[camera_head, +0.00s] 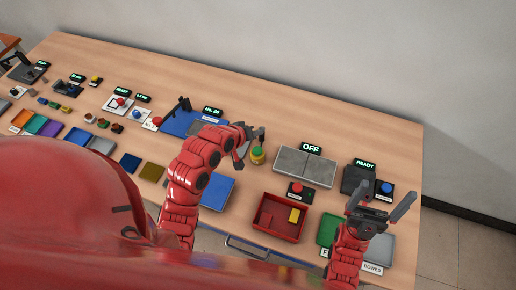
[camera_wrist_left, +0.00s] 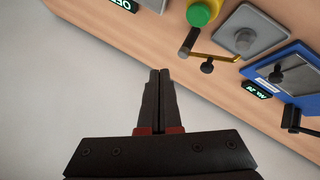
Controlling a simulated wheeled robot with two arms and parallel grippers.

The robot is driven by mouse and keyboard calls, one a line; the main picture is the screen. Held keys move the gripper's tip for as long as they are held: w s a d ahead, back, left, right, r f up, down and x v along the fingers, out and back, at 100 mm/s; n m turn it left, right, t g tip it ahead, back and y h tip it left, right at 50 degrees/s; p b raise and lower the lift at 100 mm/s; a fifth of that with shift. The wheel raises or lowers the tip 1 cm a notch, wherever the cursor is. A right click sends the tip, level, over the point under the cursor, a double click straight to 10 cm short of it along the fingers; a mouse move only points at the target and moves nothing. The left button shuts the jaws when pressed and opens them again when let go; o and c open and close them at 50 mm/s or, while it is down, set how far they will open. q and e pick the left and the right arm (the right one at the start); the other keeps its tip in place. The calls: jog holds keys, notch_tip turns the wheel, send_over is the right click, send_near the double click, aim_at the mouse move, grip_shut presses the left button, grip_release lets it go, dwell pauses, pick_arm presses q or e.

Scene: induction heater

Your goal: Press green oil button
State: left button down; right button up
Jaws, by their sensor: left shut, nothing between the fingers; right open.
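The green oil button (camera_head: 257,151) is a round green cap on top of a yellow oil can, standing on the table just right of my left gripper (camera_head: 248,140). My right gripper (camera_head: 388,212) is open and empty over the right end of the table.
A grey two-plate unit with an OFF display (camera_head: 311,147) stands right of the can. A red tray (camera_head: 262,222) with a yellow block (camera_head: 294,215) lies in front. A blue-based device (camera_head: 182,122) stands left. The wall (camera_head: 300,45) is behind; bare wood lies along the back.

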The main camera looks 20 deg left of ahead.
aim_at(256, 153)
pick_arm(q)
jog(key=shift+f+b, duration=2.7)
jog(key=shift+f, duration=1.75)
jog(key=shift+f, duration=0.35)
jog(key=shift+f+b, duration=0.55)
jog(key=shift+b, duration=0.05)
jog(key=shift+r, duration=0.1)
jog(key=shift+a+r+p, duration=0.1)
jog(key=shift+r+p, duration=0.5)
jog(key=shift+r, duration=0.2)
